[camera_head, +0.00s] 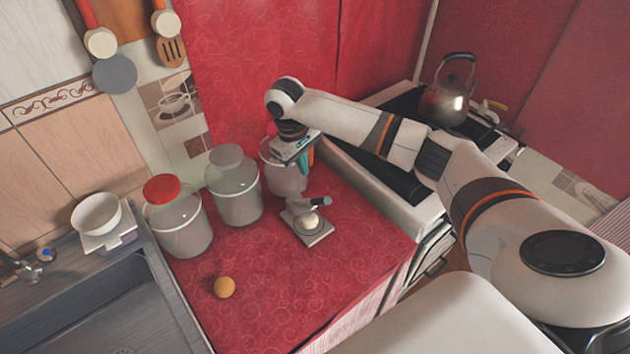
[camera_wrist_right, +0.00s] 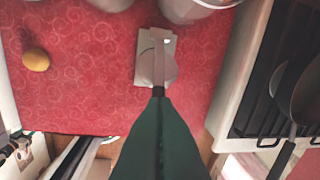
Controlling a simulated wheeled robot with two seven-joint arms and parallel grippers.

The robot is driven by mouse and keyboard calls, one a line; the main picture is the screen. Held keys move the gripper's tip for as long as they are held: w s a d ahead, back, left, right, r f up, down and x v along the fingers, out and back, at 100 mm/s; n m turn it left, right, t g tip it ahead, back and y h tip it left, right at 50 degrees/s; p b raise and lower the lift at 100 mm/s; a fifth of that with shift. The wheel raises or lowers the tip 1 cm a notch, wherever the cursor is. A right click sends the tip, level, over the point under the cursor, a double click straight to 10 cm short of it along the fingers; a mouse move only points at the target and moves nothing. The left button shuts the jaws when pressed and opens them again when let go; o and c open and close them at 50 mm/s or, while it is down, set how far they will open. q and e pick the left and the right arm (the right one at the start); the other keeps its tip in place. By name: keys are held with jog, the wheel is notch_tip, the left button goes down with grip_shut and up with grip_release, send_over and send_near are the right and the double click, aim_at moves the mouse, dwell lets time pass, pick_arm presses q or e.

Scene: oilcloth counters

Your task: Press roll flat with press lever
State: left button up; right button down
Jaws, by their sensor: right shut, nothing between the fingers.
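The press (camera_head: 314,240) stands on the red oilcloth counter, a small pale square base with a round plate. Its lever (camera_head: 316,202) sticks out to the right at a slant and ends in a dark grip. A pale round lump, perhaps the roll (camera_head: 311,221), shows at the middle of the press. My right gripper (camera_head: 306,165) hangs above and behind the press, its green fingers closed and empty. In the right wrist view the press (camera_wrist_right: 143,72) lies just beyond the closed fingertips (camera_wrist_right: 158,100); I cannot tell whether they touch the lever. My left gripper is not in view.
An orange-tan ball (camera_head: 224,287) lies near the counter's front left. Several lidded jars stand at the back, including a red-lidded one (camera_head: 180,225); one is partly behind my right gripper. The stove with a kettle (camera_head: 445,103) is right, the sink (camera_head: 120,305) left.

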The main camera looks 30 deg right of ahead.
aim_at(316, 199)
jog(key=f, duration=0.1)
jog(key=s+f+p, duration=0.1)
jog(key=f, duration=0.1)
jog(key=s+d+f+p, duration=0.1)
jog(key=shift+s+d+f, duration=0.1)
jog(key=shift+f, duration=0.3)
jog(key=shift+s+d+f, duration=0.15)
jog(key=shift+s+f, duration=0.3)
jog(key=shift+s, duration=0.05)
jog(key=shift+w+f, duration=0.1)
